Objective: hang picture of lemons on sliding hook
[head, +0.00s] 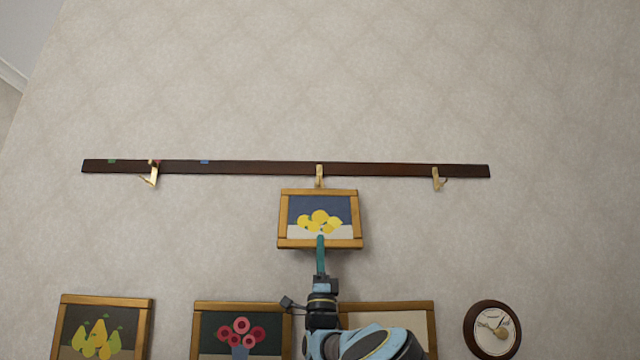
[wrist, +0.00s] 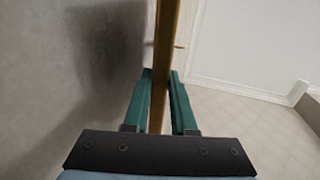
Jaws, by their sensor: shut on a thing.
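The lemon picture (head: 319,242), yellow fruit in a wooden frame, is held upright against or close to the wall in the head view. Its top edge is just below the middle brass hook (head: 319,177) on the dark rail (head: 250,168); I cannot tell whether they touch. My gripper (head: 320,240) holds the bottom of the frame. In the wrist view the green fingers (wrist: 160,100) are shut on the frame's edge (wrist: 167,60), seen edge-on. Two more hooks sit on the rail, one at left (head: 150,174) and one at right (head: 436,178).
Below are a pear picture (head: 102,330), a flower picture (head: 240,330), another frame (head: 388,309) partly behind my arm, and a round clock (head: 492,329). The rail has green, red and blue marks at its left. The wall around the lemon picture is clear.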

